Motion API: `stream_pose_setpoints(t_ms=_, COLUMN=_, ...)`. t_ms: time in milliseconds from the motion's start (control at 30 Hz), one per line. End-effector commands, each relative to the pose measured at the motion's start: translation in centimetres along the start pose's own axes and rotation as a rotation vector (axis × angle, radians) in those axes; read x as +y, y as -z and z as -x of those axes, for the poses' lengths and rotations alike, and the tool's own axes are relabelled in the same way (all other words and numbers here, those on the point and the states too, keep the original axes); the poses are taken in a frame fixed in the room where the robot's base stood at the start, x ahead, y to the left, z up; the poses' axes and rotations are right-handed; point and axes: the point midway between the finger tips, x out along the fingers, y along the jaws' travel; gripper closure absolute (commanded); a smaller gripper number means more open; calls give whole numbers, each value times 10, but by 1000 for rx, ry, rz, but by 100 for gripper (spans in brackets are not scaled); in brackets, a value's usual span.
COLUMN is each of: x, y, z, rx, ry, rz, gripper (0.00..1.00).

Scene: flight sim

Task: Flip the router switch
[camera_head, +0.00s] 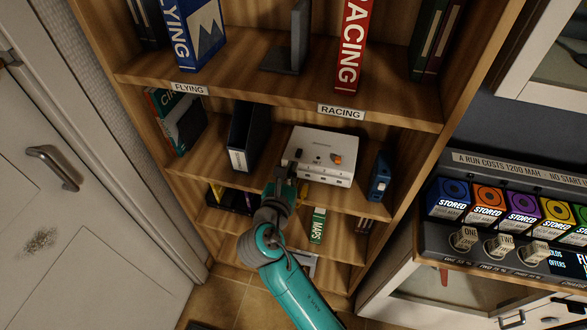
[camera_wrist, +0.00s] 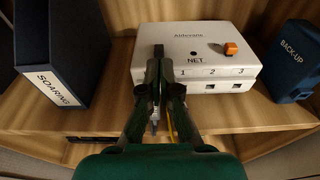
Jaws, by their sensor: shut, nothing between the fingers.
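The white router (camera_head: 322,152) sits on a middle shelf of the wooden bookcase, and it also shows in the wrist view (camera_wrist: 215,45). Its orange switch (camera_head: 336,158) is on the top face, right of centre; in the wrist view the switch (camera_wrist: 230,48) stands up to the right of a dark hole above the word NET. My gripper (camera_head: 292,172) is shut and empty at the router's front left. In the wrist view my gripper (camera_wrist: 159,52) covers part of the router's front left, left of the switch. I cannot tell whether the fingertips touch the router.
A dark SOARING binder (camera_wrist: 60,60) stands left of the router and a blue BACK-UP box (camera_wrist: 295,60) stands right. The shelf above, with a RACING label (camera_head: 341,111), overhangs the router. A counter with several STORED boxes (camera_head: 487,200) is at right.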

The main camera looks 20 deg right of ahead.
Motion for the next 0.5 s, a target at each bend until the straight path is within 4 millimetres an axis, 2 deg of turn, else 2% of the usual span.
stream_pose_setpoints(t_ms=500, x=1, y=-22, z=70, rx=0, ry=-3, rz=1, gripper=100)
